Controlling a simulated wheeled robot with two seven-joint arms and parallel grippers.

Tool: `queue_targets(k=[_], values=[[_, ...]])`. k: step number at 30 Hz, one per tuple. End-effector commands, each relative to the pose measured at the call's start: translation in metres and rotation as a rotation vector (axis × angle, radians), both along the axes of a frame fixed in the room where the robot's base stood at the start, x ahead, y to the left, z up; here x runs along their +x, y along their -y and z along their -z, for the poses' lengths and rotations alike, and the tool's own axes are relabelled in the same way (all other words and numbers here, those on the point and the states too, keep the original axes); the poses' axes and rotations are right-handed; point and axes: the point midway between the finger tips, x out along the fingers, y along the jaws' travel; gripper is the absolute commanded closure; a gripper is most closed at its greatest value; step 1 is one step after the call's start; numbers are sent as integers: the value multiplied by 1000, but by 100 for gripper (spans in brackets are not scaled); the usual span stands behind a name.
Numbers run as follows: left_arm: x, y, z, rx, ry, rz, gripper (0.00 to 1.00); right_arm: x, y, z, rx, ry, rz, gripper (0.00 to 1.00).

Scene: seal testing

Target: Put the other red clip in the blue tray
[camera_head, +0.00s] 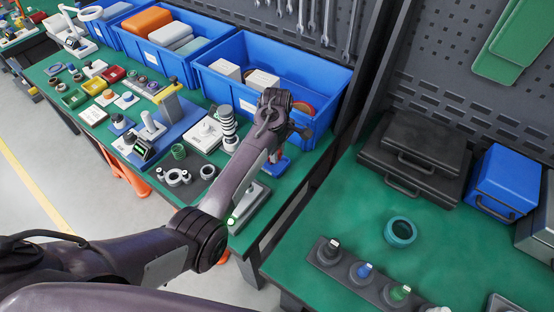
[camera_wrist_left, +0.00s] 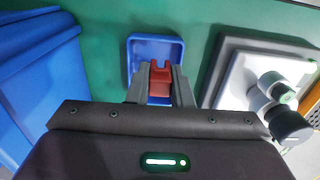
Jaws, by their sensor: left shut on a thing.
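In the left wrist view, my left gripper (camera_wrist_left: 160,76) is shut on a red clip (camera_wrist_left: 160,86). The clip is held between the two grey fingers, over the small blue tray (camera_wrist_left: 154,46). The tray lies on the green bench top, and its near part is hidden by the fingers and clip. I cannot tell whether the clip touches the tray floor. In the head view, my left wrist hangs over the bench in front of the large blue bin, and the arm hides much of this spot. My right gripper is not in view.
A large blue bin (camera_head: 318,81) stands behind my left wrist; a blue wall (camera_wrist_left: 40,75) is left of the tray in the wrist view. A white device with a knob (camera_wrist_left: 262,85) stands close on the right. The right bench holds a teal ring (camera_head: 400,232) and black cases (camera_head: 415,150).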

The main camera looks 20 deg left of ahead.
Motion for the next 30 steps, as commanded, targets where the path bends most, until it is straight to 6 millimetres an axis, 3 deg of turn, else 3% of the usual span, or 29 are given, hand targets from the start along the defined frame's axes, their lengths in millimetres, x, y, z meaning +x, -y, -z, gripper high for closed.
queue_targets(k=[11,22,23,24,30], values=[[0,0,41,0,-1,0,100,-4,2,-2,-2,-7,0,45],[0,0,47,-1,2,1,100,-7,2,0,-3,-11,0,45],[0,0,47,-1,2,0,79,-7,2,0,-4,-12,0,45],[0,0,47,0,2,0,74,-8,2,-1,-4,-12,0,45],[0,0,46,0,2,0,72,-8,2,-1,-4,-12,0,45]])
